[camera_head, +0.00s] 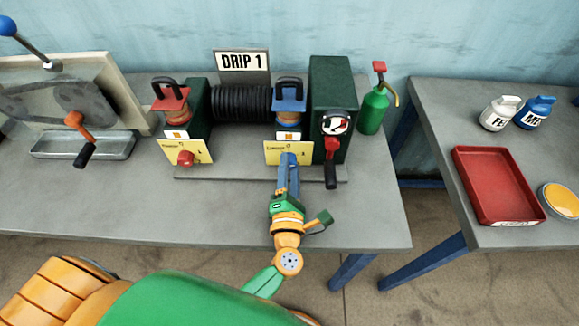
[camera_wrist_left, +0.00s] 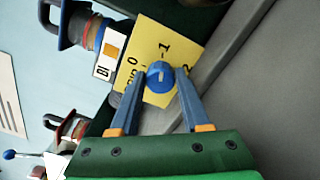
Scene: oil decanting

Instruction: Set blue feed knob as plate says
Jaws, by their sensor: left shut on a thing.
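My left gripper (camera_head: 288,165) reaches up to the yellow plate (camera_head: 270,152) below the blue-topped oiler (camera_head: 289,95). In the left wrist view the gripper (camera_wrist_left: 158,78) has its fingers on either side of the round blue feed knob (camera_wrist_left: 160,76), shut on it. The knob has a short pale mark on its face. The yellow plate (camera_wrist_left: 160,40) behind it carries dark figures, including a 0 and a 1, partly hidden by the knob and fingers. A small white card with an orange square (camera_wrist_left: 108,60) sits above the plate. My right gripper is not in view.
A red-topped oiler (camera_head: 172,98) with a red knob (camera_head: 185,158) stands left. The side table holds a red tray (camera_head: 468,175). The front bench is clear.

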